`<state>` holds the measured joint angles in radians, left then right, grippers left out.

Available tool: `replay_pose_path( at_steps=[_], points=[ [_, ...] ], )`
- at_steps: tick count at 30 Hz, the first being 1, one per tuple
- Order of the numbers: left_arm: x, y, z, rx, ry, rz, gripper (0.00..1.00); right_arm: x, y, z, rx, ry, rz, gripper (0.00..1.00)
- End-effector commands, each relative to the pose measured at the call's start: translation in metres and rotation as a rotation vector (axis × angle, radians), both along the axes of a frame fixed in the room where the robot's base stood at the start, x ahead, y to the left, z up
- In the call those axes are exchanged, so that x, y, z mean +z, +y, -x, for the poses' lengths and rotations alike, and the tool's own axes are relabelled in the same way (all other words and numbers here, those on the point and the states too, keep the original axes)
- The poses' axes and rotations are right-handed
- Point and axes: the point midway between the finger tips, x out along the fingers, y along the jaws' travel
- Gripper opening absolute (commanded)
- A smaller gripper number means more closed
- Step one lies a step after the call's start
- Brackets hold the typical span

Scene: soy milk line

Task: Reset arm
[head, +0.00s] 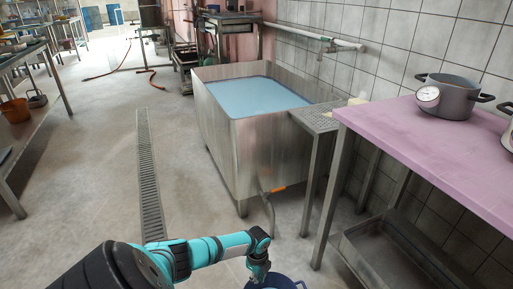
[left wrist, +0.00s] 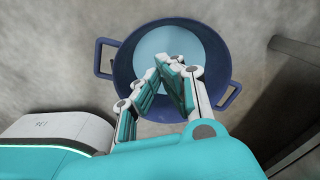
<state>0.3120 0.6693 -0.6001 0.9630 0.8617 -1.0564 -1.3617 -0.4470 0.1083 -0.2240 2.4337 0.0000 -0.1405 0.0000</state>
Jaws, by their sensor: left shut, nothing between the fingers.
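My left arm (head: 205,252) reaches in from the bottom left of the head view. My left gripper (head: 258,278) is at the bottom edge there, beside or over a blue pot (head: 288,281) that is mostly cut off. In the left wrist view the left gripper (left wrist: 168,62) is shut and empty, its fingertips close together. It overlaps the blue pot (left wrist: 122,66), which has two side handles and pale blue contents. I cannot tell the height between fingers and pot. My right gripper is not in view.
A steel tank (head: 268,150) of pale blue liquid stands mid-view by the tiled wall. A pink table (head: 432,140) with a grey pot (head: 450,97) and dial is at right. A floor drain (head: 148,180) runs through open floor at left. Shelving (head: 45,75) lines the left.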

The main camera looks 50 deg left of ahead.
Motion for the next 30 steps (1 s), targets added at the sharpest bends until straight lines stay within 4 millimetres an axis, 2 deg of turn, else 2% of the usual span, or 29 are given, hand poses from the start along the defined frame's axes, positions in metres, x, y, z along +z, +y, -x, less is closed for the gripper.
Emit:
replay_pose_path(
  at_steps=[7, 14, 17, 20, 23, 24, 26, 27, 29, 30],
  points=[
    [0.005, -0.002, 0.000, 0.000, 0.000, 0.000, 0.00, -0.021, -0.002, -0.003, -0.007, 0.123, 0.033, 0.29],
    [0.005, -0.002, 0.000, 0.000, 0.000, 0.001, 0.00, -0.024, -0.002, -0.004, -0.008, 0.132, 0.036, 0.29],
    [0.003, -0.015, -0.002, 0.000, -0.020, 0.011, 0.00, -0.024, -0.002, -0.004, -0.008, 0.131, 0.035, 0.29],
    [0.001, -0.055, -0.010, 0.006, -0.087, 0.048, 0.00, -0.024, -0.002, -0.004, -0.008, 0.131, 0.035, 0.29],
    [0.009, -0.120, -0.023, 0.036, -0.209, 0.125, 0.00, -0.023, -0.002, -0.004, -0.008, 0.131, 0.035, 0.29],
    [0.017, -0.149, -0.028, 0.058, -0.269, 0.167, 0.00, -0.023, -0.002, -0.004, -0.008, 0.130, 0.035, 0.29],
    [0.034, -0.191, -0.035, 0.103, -0.361, 0.242, 0.00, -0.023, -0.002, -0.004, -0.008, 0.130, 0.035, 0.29],
    [0.050, -0.217, -0.038, 0.138, -0.421, 0.295, 0.00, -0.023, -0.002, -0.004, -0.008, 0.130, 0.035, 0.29],
    [0.078, -0.253, -0.043, 0.200, -0.513, 0.384, 0.00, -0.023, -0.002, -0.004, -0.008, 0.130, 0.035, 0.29],
    [0.101, -0.274, -0.046, 0.247, -0.574, 0.449, 0.00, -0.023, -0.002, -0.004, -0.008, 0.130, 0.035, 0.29]
  ],
)
